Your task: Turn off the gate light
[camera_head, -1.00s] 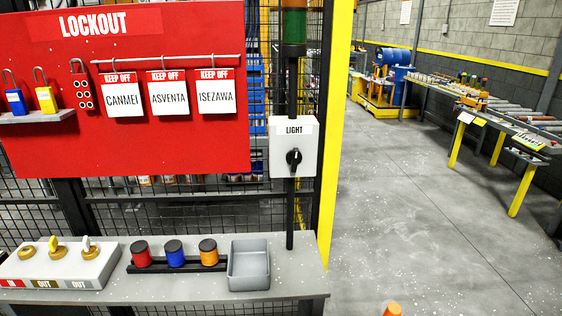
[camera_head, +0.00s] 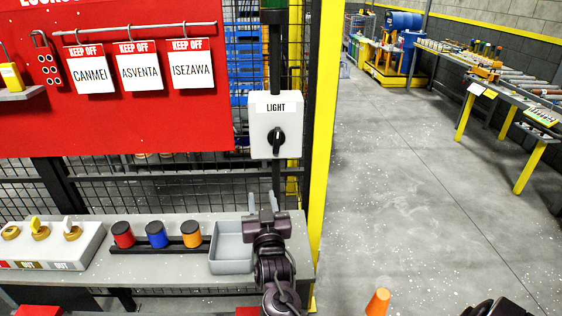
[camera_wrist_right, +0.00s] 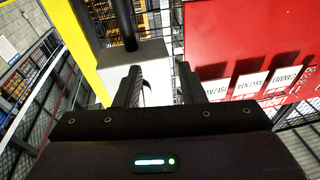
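The light switch box (camera_head: 265,112), white and labelled LIGHT, is mounted on a dark post by the mesh fence. Its black rotary knob (camera_head: 276,137) stands with its grip roughly upright. My right gripper (camera_head: 262,202) is below the box, over the grey bin, with its fingers pointing up and apart and nothing between them. In the right wrist view the open fingers (camera_wrist_right: 161,88) show in front of the white box (camera_wrist_right: 153,54); the knob is mostly hidden behind a finger. My left gripper is not in view.
A red lockout board (camera_head: 120,115) with KEEP OFF tags is left of the box. The bench (camera_head: 185,262) below holds colored spools, a key panel and a grey bin (camera_head: 231,267). A yellow post (camera_head: 323,120) stands right of the box. An orange cone (camera_head: 378,302) is on the floor.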

